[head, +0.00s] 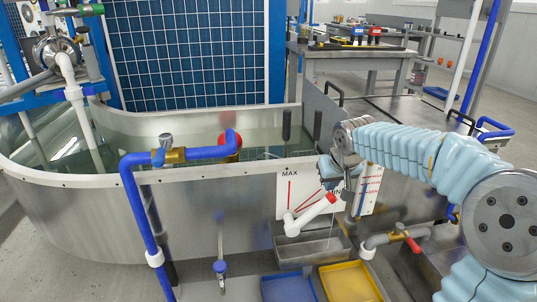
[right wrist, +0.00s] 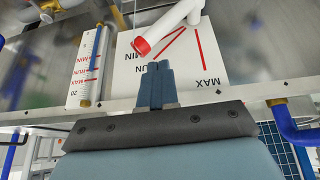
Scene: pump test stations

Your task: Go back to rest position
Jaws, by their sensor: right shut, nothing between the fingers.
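My right arm comes in from the right with pale blue covers. Its gripper (head: 327,170) is at the tank's front rim, close to the white gauge plate marked MAX and MIN (head: 283,206). In the right wrist view the two blue-grey fingers (right wrist: 155,73) are together with nothing between them. The gauge plate (right wrist: 190,62) shows beyond them, and the red-ended white pipe (right wrist: 165,27) is close by in the picture; I cannot tell whether they touch. My left gripper is not in view.
The metal water tank (head: 80,190) fills the left and middle. A blue pipe with a brass valve (head: 172,155) crosses its front. A blue tray (head: 288,288) and a yellow tray (head: 350,283) are below. A red-handled tap (head: 405,237) is under my right arm. Workbenches (head: 350,55) stand behind.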

